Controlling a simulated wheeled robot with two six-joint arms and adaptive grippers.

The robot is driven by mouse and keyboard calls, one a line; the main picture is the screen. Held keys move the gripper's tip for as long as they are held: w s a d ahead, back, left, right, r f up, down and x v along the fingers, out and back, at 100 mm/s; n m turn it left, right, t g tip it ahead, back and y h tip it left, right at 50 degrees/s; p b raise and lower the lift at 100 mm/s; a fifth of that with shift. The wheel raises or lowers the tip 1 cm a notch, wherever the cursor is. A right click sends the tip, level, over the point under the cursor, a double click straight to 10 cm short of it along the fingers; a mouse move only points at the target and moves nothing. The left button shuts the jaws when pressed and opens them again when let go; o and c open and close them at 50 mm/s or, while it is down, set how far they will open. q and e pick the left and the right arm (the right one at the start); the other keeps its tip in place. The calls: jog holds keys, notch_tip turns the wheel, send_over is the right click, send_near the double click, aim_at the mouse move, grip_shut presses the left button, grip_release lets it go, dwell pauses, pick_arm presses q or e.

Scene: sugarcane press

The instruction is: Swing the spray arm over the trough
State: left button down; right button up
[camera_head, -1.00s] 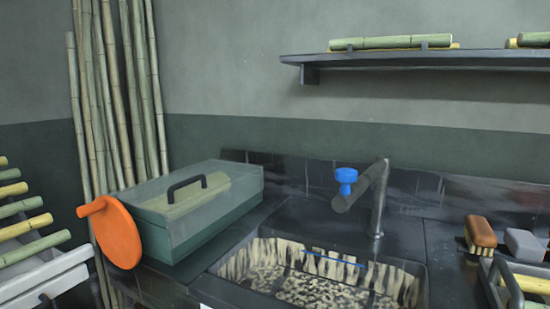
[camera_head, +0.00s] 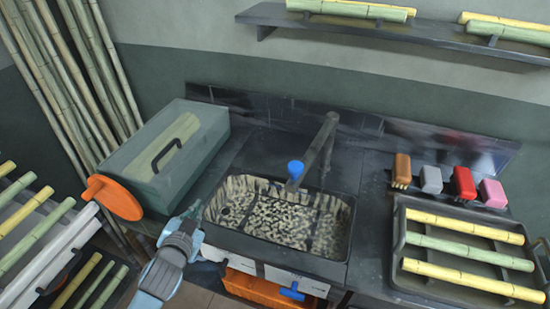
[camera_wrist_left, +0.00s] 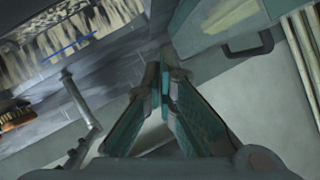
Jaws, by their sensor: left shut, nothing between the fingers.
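The spray arm (camera_head: 316,146) is a dark grey pipe on a post behind the trough, with a blue knob (camera_head: 295,169) near its lower end. In the head view that end overlaps the trough's back rim. The trough (camera_head: 280,249) is a dark basin with a mottled cream-and-black inside. My left gripper (camera_head: 193,211) is shut and empty, just left of the trough's front left corner and well apart from the spray arm. Its closed fingers also show in the left wrist view (camera_wrist_left: 165,78). My right gripper is not in view.
A green box (camera_head: 200,150) with an orange disc (camera_head: 115,197) stands left of the trough. On the right are a tray (camera_head: 397,240) of cane and several coloured blocks or brushes. A shelf (camera_head: 395,32) hangs above. An orange bin (camera_head: 255,287) is below the counter.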

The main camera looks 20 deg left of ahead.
pick_arm(q)
jog(key=w+d+r+m+t+h, duration=0.2)
jog(key=w+r+m+t+h, duration=0.2)
jog(key=w+r+m+h, duration=0.4)
jog(key=w+d+r+m+t+h, duration=0.2)
jog(key=w+r+m+t+h, duration=0.15)
jog(key=r+m, duration=0.4)
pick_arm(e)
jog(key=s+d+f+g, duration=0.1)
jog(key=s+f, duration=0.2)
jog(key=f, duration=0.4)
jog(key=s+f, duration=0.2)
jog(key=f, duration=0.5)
pick_arm(q)
jog(key=m+g+h, duration=0.8)
jog(key=m+g, duration=0.7)
jog(key=g, duration=0.2)
send_near(291, 166)
jog(key=shift+n+t, duration=0.25)
jog(key=p+x, duration=0.3)
jog(key=x, duration=0.2)
jog(key=shift+d, duration=0.35)
jog(key=shift+w+d+f, duration=0.15)
jog(key=shift+d, duration=0.15)
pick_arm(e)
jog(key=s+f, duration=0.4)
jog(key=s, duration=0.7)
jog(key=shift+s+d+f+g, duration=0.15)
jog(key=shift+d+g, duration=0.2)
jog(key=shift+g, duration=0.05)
